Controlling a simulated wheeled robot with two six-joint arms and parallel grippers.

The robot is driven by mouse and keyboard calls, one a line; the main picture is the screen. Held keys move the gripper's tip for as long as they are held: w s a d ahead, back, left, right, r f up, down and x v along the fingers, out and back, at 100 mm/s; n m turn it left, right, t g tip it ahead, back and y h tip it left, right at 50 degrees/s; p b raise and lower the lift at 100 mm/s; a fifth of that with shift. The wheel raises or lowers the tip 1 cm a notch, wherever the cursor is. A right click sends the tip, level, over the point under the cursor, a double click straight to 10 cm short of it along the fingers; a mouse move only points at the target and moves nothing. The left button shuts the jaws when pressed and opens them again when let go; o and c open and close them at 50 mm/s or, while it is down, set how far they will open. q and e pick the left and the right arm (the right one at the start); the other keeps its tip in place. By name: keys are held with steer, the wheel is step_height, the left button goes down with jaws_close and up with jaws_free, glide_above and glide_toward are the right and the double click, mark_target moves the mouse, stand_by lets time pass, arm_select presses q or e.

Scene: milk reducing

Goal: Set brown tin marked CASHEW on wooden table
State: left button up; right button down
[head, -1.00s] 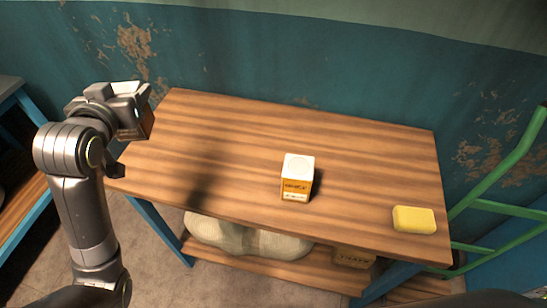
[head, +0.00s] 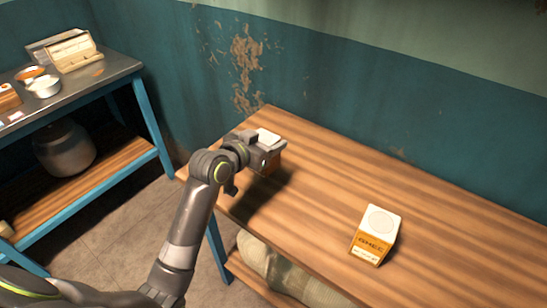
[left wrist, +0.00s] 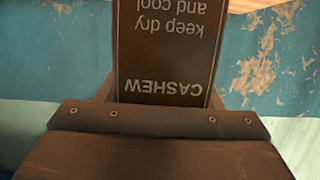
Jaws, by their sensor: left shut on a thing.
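The brown tin marked CASHEW (head: 272,163) is in my left gripper (head: 264,156), at the left end of the wooden table (head: 325,180). In the head view the gripper hides most of the tin; a brown side shows. In the left wrist view the tin (left wrist: 165,50) fills the upper middle, its lettering CASHEW and "keep dry and cool" upside down. The left gripper is shut on it. A dark shadow lies on the table below; I cannot tell whether the tin touches the wood. My right gripper is not in view.
An orange and white box marked GHEE (head: 373,240) stands on the table to the right. The wood between it and my gripper is clear. A pale sack (head: 275,270) lies on the lower shelf. A metal-topped bench (head: 105,80) with bowls and boxes stands at left.

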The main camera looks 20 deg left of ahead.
arm_select(q)
steer(key=shift+f, duration=2.45)
steer(key=shift+f, duration=0.1)
steer(key=o, duration=1.2)
steer(key=v, duration=1.2)
steer(key=shift+b, duration=0.3)
